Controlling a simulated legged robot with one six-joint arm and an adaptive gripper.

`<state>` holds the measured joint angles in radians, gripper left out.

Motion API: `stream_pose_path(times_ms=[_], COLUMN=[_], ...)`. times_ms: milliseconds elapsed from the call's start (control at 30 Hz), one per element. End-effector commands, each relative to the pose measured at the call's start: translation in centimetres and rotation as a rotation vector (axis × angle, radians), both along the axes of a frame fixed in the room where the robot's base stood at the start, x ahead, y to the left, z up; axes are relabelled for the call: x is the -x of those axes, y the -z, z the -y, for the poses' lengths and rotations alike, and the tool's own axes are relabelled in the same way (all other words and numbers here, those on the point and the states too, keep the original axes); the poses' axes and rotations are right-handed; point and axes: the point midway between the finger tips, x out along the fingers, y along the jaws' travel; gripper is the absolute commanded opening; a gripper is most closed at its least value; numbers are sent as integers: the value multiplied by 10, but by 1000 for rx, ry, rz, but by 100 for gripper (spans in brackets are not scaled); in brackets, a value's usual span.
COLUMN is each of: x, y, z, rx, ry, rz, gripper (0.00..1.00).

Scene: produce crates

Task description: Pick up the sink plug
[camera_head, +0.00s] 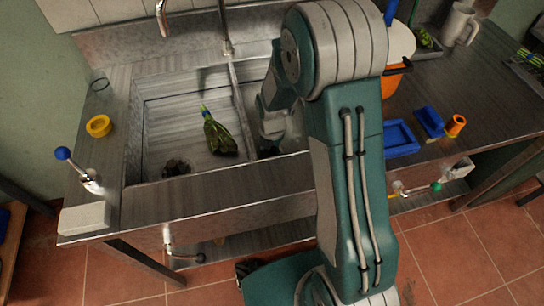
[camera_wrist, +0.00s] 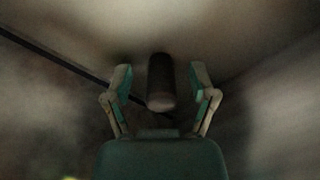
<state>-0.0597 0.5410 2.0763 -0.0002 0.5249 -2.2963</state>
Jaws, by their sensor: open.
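In the wrist view, a dark brown cylinder with a paler rounded end, which looks like the sink plug (camera_wrist: 160,85), stands between my fingers. My gripper (camera_wrist: 161,80) is open, with one finger on each side of it and a visible gap on both sides. In the head view my arm reaches into the right basin of the sink (camera_head: 245,72), and my gripper is low there, partly hidden by my arm. I cannot make out the plug in the head view.
The left basin holds a green bottle-like item (camera_head: 217,135) and a dark clump (camera_head: 175,168). A divider (camera_head: 240,100) separates the basins. A tap (camera_head: 226,35) stands behind.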

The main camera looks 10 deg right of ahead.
Motion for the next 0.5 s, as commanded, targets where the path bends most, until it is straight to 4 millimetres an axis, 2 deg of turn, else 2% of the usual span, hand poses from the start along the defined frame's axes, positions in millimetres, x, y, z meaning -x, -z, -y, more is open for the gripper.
stream_pose_path(times_ms=[100, 367, 400, 467, 500], x=[0, 0, 0, 0, 0], y=[12, 14, 14, 14, 14], z=[0, 0, 0, 0, 0], rx=[1, 0, 1, 1, 1], ry=[0, 0, 0, 0, 0], rz=[-1, 1, 1, 1, 1], gripper=[73, 73, 55, 29, 11])
